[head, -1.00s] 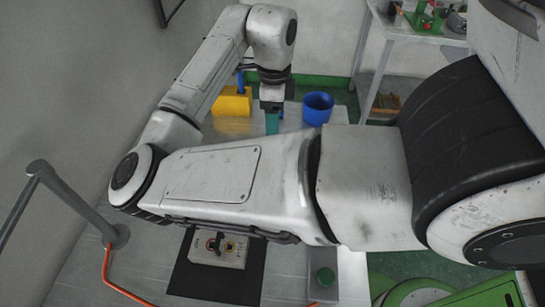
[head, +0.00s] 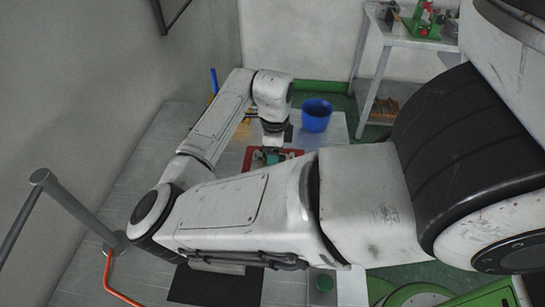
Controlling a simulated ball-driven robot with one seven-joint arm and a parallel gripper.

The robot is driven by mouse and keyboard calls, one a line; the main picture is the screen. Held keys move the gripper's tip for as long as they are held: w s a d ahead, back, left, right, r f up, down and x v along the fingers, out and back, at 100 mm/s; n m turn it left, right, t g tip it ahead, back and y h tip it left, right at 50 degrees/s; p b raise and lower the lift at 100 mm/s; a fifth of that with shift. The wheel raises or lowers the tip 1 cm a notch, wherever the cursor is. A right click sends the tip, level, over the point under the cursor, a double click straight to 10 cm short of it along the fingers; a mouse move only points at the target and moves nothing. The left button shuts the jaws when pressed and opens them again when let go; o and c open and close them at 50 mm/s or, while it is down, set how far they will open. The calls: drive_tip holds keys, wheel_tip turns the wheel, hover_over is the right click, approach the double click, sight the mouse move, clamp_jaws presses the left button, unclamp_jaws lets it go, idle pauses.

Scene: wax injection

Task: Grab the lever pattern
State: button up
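My gripper (head: 272,142) is at the end of my bent arm, pointing down over a red frame-like fixture (head: 289,153) on the table. A small teal piece (head: 270,157) shows just under the gripper, within the red fixture. I cannot tell whether the teal piece is the lever pattern, part of the fixture or part of the gripper's fingers. The fingers are too small and too covered to show whether they are open or shut. My forearm hides the front side of the fixture.
A blue bucket (head: 316,115) stands right of the gripper. A blue upright piece (head: 214,82) shows behind my arm. A grey rail (head: 75,210) is left; a shelf table (head: 400,35) stands at back right.

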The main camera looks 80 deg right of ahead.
drive_tip(key=c, duration=1.1)
